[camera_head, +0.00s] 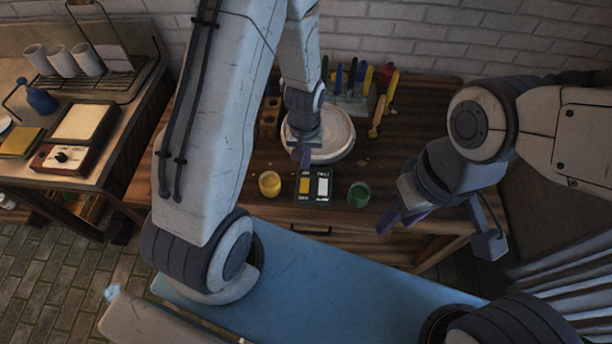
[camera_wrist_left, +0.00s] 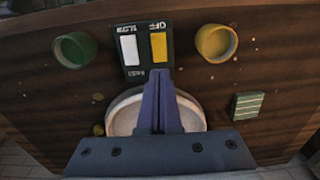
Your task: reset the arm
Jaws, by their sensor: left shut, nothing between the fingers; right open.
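My left gripper (camera_head: 302,154) is over the near left part of the round white plate (camera_head: 338,141) on the wooden table. It is shut and empty. In the left wrist view its closed fingers (camera_wrist_left: 163,100) point toward the control box (camera_wrist_left: 146,48), with the plate (camera_wrist_left: 125,113) behind them. I cannot tell whether the fingertips touch anything. My right gripper (camera_head: 388,222) is open and empty, at the right front of the table, right of the green paint cup. My left arm hides part of the table's left side.
A yellow paint cup (camera_head: 269,184), the black control box (camera_head: 314,186) and a green paint cup (camera_head: 358,194) stand in front of the plate. Several brushes (camera_head: 352,78) stand in a holder behind it. A side table (camera_head: 100,190) at left holds white cups (camera_head: 62,61).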

